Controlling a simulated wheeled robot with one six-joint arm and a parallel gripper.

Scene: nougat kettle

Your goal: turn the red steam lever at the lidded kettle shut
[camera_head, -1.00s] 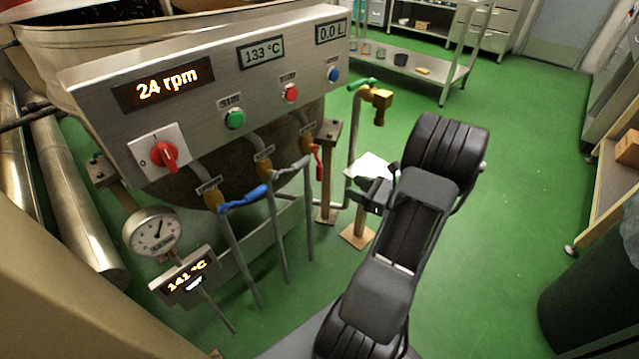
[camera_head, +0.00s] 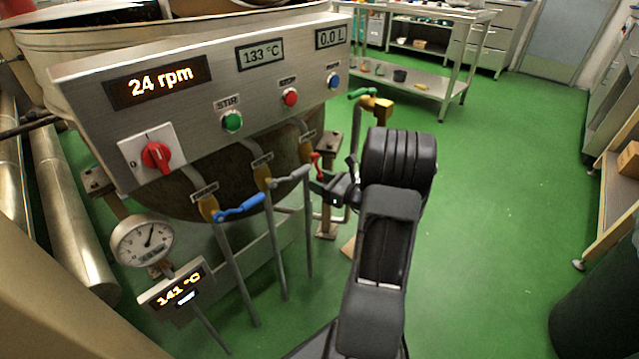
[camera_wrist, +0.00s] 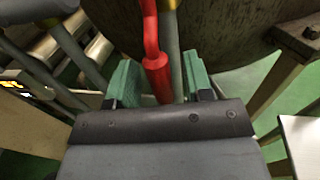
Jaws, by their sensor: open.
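The red steam lever (camera_head: 317,166) sits on the rightmost of three valves below the control panel of the kettle (camera_head: 160,195). In the wrist view the red lever (camera_wrist: 158,70) hangs down, its thick end between the two green fingers of my gripper (camera_wrist: 158,82). The gripper is open, with a gap visible on each side of the lever; the right gap is small. In the head view my gripper (camera_head: 321,185) is at the lever, its fingertips partly hidden by the wrist.
A blue lever (camera_head: 240,207) and a grey lever (camera_head: 290,178) are on the neighbouring valves to the left, with pipes beneath. A green-handled brass tap (camera_head: 376,103) stands behind my arm. A gauge (camera_head: 142,240) is at lower left. Green floor (camera_head: 500,220) is clear on the right.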

